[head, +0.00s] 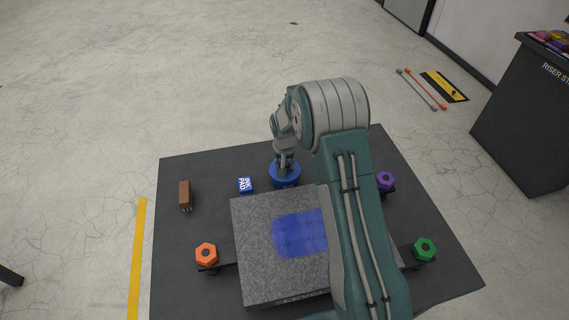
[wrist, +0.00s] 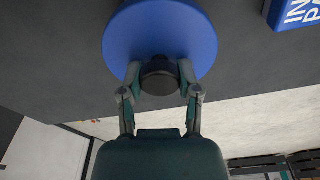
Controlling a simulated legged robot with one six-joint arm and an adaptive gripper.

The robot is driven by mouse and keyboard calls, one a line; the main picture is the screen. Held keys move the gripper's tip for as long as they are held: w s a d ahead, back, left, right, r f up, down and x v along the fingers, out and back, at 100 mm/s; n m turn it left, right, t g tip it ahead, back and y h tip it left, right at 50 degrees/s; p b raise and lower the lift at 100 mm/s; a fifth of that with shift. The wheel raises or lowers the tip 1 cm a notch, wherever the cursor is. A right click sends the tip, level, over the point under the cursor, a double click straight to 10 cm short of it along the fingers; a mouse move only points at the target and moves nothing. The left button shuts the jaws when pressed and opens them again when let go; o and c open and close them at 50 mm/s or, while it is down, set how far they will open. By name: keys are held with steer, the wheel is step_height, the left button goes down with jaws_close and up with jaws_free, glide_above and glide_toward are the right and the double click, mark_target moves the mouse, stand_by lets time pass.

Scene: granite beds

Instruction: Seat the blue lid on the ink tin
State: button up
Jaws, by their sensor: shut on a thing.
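The blue lid (head: 285,172) is a round disc with a dark knob (wrist: 159,76) at its centre. My gripper (wrist: 158,80) is shut on this knob, with one finger on each side. In the head view my gripper (head: 284,160) points down over the lid, behind the granite block. A darker blue body shows just below the lid's rim and may be the ink tin (head: 285,185). The lid hides most of it, so I cannot tell whether the lid rests on it or hangs just above.
A granite block (head: 255,265) with a blue patch (head: 298,236) stands in front. Orange (head: 206,254), green (head: 425,249) and purple (head: 386,181) knobs flank the block. The dark mat is clear between.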

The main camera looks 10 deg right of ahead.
steer(key=shift+f, duration=0.2)
stand_by(0.4)
steer(key=o, duration=1.1)
steer(key=r, duration=0.4)
steer(key=s+r, duration=0.1)
steer(key=r, duration=0.6)
steer(key=shift+s+a+r, duration=0.15)
steer(key=shift+a+r, duration=0.1)
steer(key=shift+r, duration=0.15)
